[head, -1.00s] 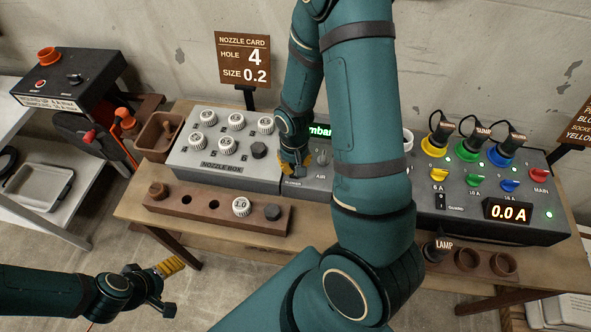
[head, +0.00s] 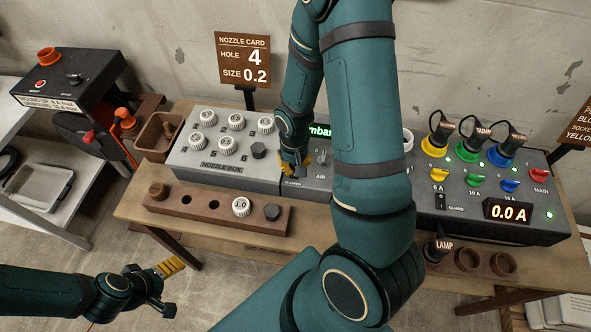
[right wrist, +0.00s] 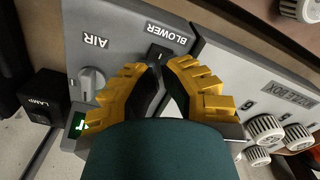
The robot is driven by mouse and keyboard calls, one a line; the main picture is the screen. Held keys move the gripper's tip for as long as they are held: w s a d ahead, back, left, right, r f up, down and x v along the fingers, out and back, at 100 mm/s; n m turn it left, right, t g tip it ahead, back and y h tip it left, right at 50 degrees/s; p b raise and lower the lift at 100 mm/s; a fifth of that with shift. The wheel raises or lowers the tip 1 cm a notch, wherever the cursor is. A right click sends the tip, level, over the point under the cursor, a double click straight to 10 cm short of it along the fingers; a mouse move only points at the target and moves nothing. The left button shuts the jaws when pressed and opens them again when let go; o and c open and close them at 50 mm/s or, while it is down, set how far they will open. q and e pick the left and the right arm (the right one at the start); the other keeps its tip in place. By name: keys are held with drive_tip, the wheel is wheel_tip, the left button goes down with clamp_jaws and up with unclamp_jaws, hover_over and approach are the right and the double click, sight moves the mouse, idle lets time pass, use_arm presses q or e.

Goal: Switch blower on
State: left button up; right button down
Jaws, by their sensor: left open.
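The blower switch (right wrist: 158,53) is a small black rocker with a white mark, beside the BLOWER label in the right wrist view. My right gripper (right wrist: 162,70) has its yellow fingers drawn together, tips right at the switch. Whether they touch it I cannot tell. In the head view my right gripper (head: 296,163) is over the left end of the grey panel, and it and its arm hide the switch. My left gripper (head: 172,267) is open and empty at the lower left, away from the table.
The AIR knob (right wrist: 92,80) is close beside my right fingers. The nozzle box (head: 215,150) adjoins the panel on the left, with a wooden nozzle rack (head: 215,213) in front. The power box (head: 465,215) with coloured plugs reads 0.0 A. My right arm covers the middle.

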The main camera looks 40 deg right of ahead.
drive_tip(key=shift+f+b, duration=1.5)
drive_tip(key=shift+f, duration=0.2)
idle(0.8)
drive_tip(key=shift+r+p, duration=2.7)
drive_tip(key=shift+r, duration=0.8)
